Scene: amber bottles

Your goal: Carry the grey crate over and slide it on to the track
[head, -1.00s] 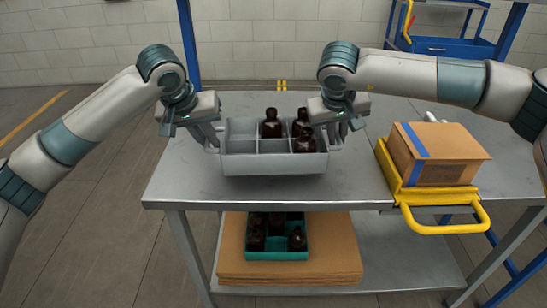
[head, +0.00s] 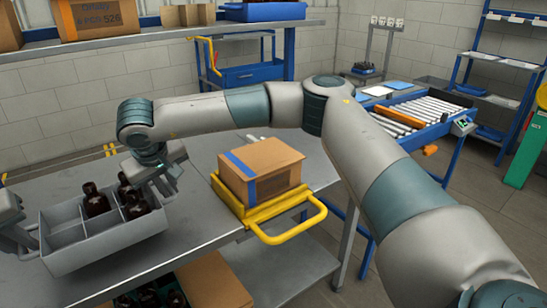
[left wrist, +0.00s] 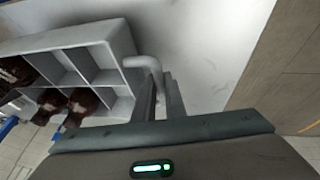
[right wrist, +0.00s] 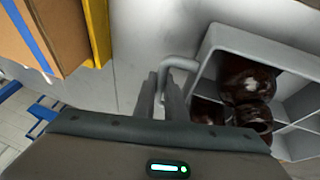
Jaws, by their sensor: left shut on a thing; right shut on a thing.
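The grey crate (head: 105,248) is at the lower left of the head view, over the metal table; I cannot tell whether it touches the top. It is divided into compartments, and dark amber bottles (head: 95,202) stand in some of them. My left gripper (head: 30,240), at the left edge, is shut on one end handle, which the left wrist view shows as a grey loop (left wrist: 143,62). My right gripper (head: 165,188) is shut on the opposite handle (right wrist: 182,63). The track, a roller conveyor (head: 420,110) on a blue frame, stands at the back right, away from the crate.
A cardboard box (head: 262,170) sits on a yellow carrier (head: 285,220) with a handle, on the table right of the crate. A blue cart (head: 250,75) stands behind. Another box and a bottle tray (head: 150,295) are below the tabletop. Floor shows between table and conveyor.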

